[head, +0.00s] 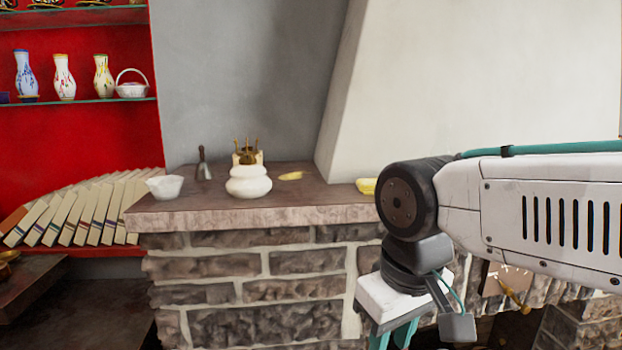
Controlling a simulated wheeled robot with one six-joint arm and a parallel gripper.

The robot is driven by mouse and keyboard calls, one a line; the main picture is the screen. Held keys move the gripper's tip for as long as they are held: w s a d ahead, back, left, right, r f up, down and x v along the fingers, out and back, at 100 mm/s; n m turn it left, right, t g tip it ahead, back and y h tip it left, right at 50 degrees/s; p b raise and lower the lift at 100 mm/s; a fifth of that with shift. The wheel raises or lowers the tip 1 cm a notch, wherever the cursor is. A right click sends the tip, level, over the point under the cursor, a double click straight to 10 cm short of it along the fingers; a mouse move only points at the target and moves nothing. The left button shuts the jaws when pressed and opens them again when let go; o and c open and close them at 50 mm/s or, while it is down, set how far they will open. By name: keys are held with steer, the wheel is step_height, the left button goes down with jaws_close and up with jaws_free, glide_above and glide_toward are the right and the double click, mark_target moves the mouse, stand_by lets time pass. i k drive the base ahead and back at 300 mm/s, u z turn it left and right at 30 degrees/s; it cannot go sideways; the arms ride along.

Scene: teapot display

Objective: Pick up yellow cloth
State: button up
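A yellow folded thing (366,186), which looks like the yellow cloth, lies on the stone ledge (330,213) near its front edge. My arm's dark joint stands just right of it and may hide part of it. A smaller yellowish thing (291,176) lies flat further left on the ledge; I cannot tell what it is. My gripper (397,340) shows at the bottom, below the ledge top and in front of the brick wall. Its teal fingers are cut off by the frame edge, so its opening and anything between the fingertips are hidden.
On the ledge stand a white bowl (165,187), a hand bell (203,163) and a white rounded pot (248,182) with a brass-coloured top. A row of books (85,208) leans at left, below shelves with vases (64,77). A sloping white wall (400,80) rises behind the ledge.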

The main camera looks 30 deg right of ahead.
mark_target(367, 185)
steer(key=k, duration=1.05)
steer(key=z, duration=0.75)
steer(key=i, duration=1.45)
steer(key=u, duration=0.45)
